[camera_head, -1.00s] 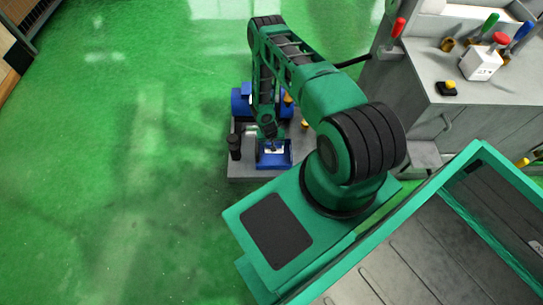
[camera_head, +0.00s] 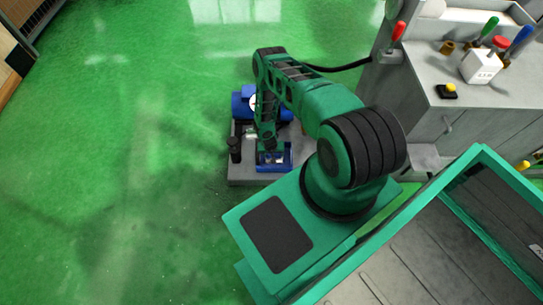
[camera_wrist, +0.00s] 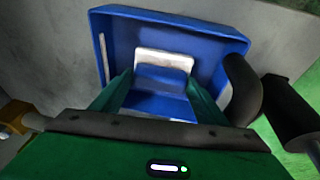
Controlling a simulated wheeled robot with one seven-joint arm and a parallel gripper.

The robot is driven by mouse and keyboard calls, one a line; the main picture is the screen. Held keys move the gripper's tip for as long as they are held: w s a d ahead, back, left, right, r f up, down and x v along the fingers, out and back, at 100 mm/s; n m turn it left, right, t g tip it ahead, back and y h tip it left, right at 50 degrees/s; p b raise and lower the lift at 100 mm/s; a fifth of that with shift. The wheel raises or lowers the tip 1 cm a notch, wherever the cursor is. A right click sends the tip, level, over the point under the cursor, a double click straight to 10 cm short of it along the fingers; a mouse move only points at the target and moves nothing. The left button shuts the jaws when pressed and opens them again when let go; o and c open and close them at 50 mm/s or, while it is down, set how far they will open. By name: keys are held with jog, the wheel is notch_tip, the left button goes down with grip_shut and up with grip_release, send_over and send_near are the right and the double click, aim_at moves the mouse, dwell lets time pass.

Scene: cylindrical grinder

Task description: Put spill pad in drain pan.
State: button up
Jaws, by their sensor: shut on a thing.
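The spill pad (camera_wrist: 164,60) is a small white slab in the wrist view. My gripper (camera_wrist: 160,76) is shut on it, with one green finger at each side. The drain pan (camera_wrist: 205,32) is a blue, shallow, open tray. The pad is over the pan's interior, within its rim in the wrist view; I cannot tell whether it touches the floor of the pan. In the head view the pan (camera_head: 287,158) sits at the front of a grey base, and my gripper (camera_head: 269,147) points down over it, partly hiding it.
A black post (camera_head: 235,149) stands just left of the pan. A blue motor-like unit (camera_head: 241,104) is behind it. A grey cabinet (camera_head: 480,115) with coloured-handled tools and a white box (camera_head: 482,66) stands at right. Green floor (camera_head: 120,170) at left is clear.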

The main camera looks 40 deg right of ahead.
jog(key=o, duration=0.7)
jog(key=shift+o, duration=0.2)
jog(key=shift+r, duration=0.1)
